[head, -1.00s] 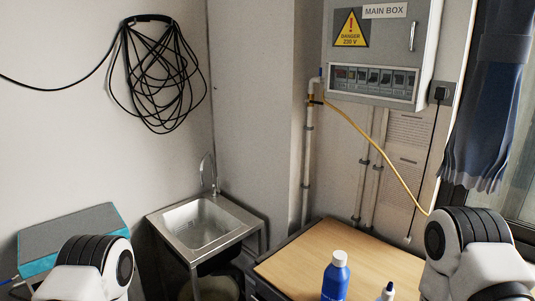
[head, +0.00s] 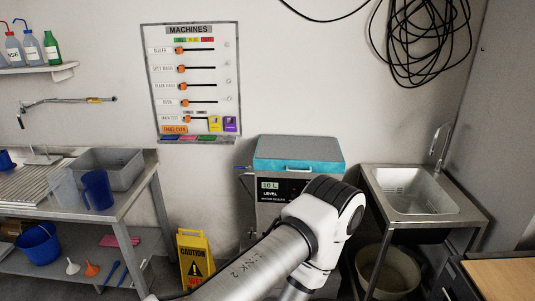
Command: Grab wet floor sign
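A yellow wet floor sign (head: 194,258) with a black CAUTION label stands on the floor at the lower middle left of the head view. It is between the metal bench on the left and the machine with the teal lid. Its lower part is cut off by the bottom edge and my arm. One of my arms crosses the lower middle of the view, just right of the sign, with its elbow in front of the machine. Neither of my grippers is in view.
A metal bench (head: 140,195) with blue jugs and a grey bin (head: 110,168) stands at the left. The teal-lidded machine (head: 298,153) is against the wall. A steel sink (head: 415,195) with a bucket (head: 388,270) under it and a wooden tabletop (head: 503,275) are at the right.

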